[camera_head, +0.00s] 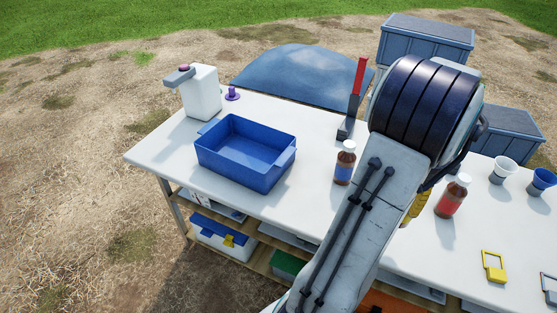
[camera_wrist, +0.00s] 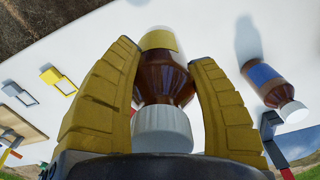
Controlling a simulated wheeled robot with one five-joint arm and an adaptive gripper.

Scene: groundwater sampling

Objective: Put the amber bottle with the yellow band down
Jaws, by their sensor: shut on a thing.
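The amber bottle with the yellow band (camera_wrist: 165,85) is between the two yellow fingers of my gripper (camera_wrist: 165,60) in the wrist view. The fingers are shut on its brown body, with its white cap toward the camera and the yellow band beyond. I cannot tell whether its base touches the white table (camera_wrist: 95,45). In the head view my arm hides this bottle, and only a bit of yellow finger (camera_head: 415,207) shows beside the arm.
A blue-banded amber bottle (camera_head: 343,166) stands left of my arm, a red-banded one (camera_head: 453,197) right. A blue tray (camera_head: 240,173) and white dispenser (camera_head: 200,93) are at the left; cups (camera_head: 504,169) and a yellow tag (camera_head: 494,267) at the right. Bare tabletop lies between.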

